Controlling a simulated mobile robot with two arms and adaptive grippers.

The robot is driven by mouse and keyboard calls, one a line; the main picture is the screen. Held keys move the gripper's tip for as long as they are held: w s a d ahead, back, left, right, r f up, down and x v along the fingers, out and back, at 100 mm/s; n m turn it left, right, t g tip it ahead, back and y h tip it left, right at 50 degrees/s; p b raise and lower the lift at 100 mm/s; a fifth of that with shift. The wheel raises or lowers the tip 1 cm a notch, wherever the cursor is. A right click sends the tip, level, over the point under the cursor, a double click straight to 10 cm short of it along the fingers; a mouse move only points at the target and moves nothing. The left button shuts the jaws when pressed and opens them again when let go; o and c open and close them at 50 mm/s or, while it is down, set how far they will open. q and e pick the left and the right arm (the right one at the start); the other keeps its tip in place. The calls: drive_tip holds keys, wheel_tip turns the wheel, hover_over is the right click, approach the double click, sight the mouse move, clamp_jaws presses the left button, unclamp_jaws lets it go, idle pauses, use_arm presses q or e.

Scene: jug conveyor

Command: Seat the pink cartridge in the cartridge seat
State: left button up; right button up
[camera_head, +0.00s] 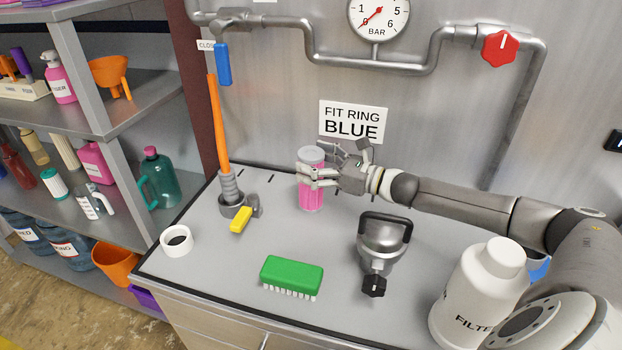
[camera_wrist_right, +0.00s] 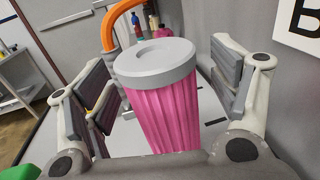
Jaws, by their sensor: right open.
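The pink cartridge (camera_head: 312,199) has a grey cap and stands upright on the grey bench, near the wall. It also shows large in the right wrist view (camera_wrist_right: 165,115). My right gripper (camera_head: 311,176) reaches in from the right with its fingers around the cartridge's upper part. The fingers are open; in the right wrist view (camera_wrist_right: 168,88) they stand on both sides of the cartridge, with gaps visible. I cannot make out which thing is the cartridge seat. A steel housing with a black handle (camera_head: 382,240) stands on the bench in front. My left gripper is out of view.
A green brush (camera_head: 291,275) and white ring (camera_head: 177,241) lie on the bench. An orange hose (camera_head: 217,125) rises from a grey fitting with a yellow lever (camera_head: 241,219). A white filter bottle (camera_head: 478,293) stands at right, a blue item (camera_head: 539,268) behind it. A sign (camera_head: 353,121) reads "FIT RING BLUE".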

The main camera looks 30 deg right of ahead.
drive_tip(key=shift+w+a, duration=0.15)
drive_tip(key=shift+w, duration=0.15)
drive_tip(key=c, duration=1.5)
